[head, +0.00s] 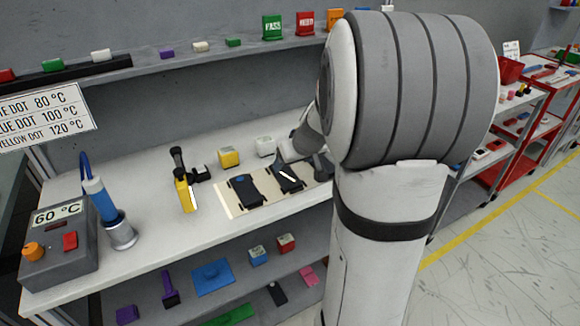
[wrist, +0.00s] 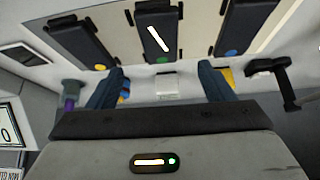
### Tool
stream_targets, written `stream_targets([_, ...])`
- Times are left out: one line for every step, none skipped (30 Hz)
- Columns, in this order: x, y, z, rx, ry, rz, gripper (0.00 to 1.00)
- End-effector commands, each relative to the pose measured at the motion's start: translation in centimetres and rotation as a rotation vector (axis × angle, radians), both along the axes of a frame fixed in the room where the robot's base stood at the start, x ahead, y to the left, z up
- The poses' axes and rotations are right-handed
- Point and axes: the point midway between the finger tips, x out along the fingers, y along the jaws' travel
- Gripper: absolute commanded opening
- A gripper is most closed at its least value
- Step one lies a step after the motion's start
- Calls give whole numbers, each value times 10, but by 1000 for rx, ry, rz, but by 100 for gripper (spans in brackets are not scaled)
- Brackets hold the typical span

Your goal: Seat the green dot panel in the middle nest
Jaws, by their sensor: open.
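Three dark panels lie side by side on a cream board (head: 225,199) on the bench. The green dot panel (wrist: 165,28) is the middle one in the wrist view, with a green dot at its lower end and a white stripe across it. The middle panel in the head view (head: 287,178) shows the same stripe. Whether it lies fully down in the nest, I cannot tell. My gripper (wrist: 160,78) is open, its two blue-grey fingers apart, with no panel between them. In the head view my arm hides most of it.
A blue dot panel (head: 245,191) and an orange dot panel (wrist: 80,40) flank the middle one. A yellow block (head: 228,157) and white block (head: 265,146) stand behind the board. A yellow-black tool (head: 183,185) and a grey 60 °C unit (head: 60,250) stand left.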

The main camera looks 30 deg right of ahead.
Motion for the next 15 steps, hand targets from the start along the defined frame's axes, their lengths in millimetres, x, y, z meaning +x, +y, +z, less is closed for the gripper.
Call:
stream_targets([-5, 0, 9, -1, -3, -2, 75])
stream_targets([-7, 0, 12, -1, -2, -2, 75])
stream_targets([-10, -1, 16, -2, -2, -1, 75])
stream_targets([-12, 0, 19, -1, -2, -2, 75])
stream_targets([-14, -1, 21, -1, -1, -3, 75])
stream_targets([-15, 0, 24, 0, -1, -2, 75])
stream_targets([-17, 0, 26, 1, 0, -1, 75])
stream_targets([-19, 2, 27, 2, 2, 1, 75])
stream_targets([-22, 7, 29, 5, 7, 5, 75])
stream_targets([-25, 14, 30, 11, 13, 11, 75])
stream_targets([-30, 24, 32, 17, 23, 20, 75])
stream_targets([-38, 39, 34, 27, 40, 31, 75])
stream_targets([-47, 52, 35, 37, 58, 42, 75])
stream_targets([-57, 67, 36, 45, 79, 52, 75])
stream_targets([-74, 86, 37, 55, 110, 62, 75])
